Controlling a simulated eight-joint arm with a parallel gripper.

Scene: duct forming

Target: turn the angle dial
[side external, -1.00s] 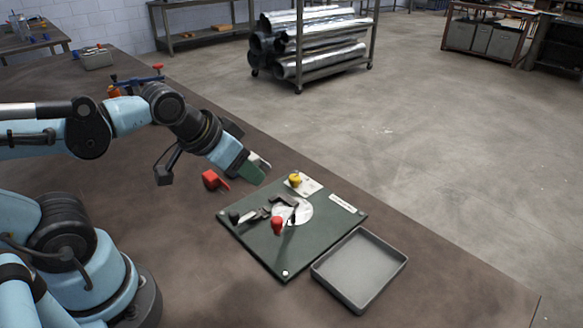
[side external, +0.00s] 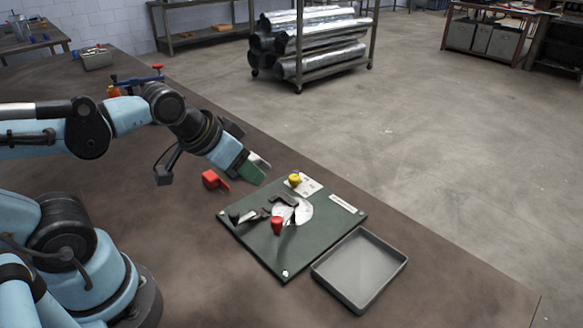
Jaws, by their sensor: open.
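A dark green board (side external: 252,242) lies on the brown bench. A yellow knob (side external: 294,180) sits on a pale plate (side external: 310,187) at its far edge; this looks like the angle dial, but its markings are too small to read. A round silvery disc (side external: 304,212) lies mid-board, with a black bracket or clamp (side external: 284,200) partly over it. A red knob (side external: 277,224) stands at its near side. My gripper (side external: 258,170) is open and empty, above and left of the yellow knob, apart from it.
A grey empty tray (side external: 350,292) sits right of the board near the bench edge. A red block-like object (side external: 211,180) lies on the bench below my gripper. Clamp-like tools (side external: 138,80) lie farther back. Bare bench surrounds the board's left side.

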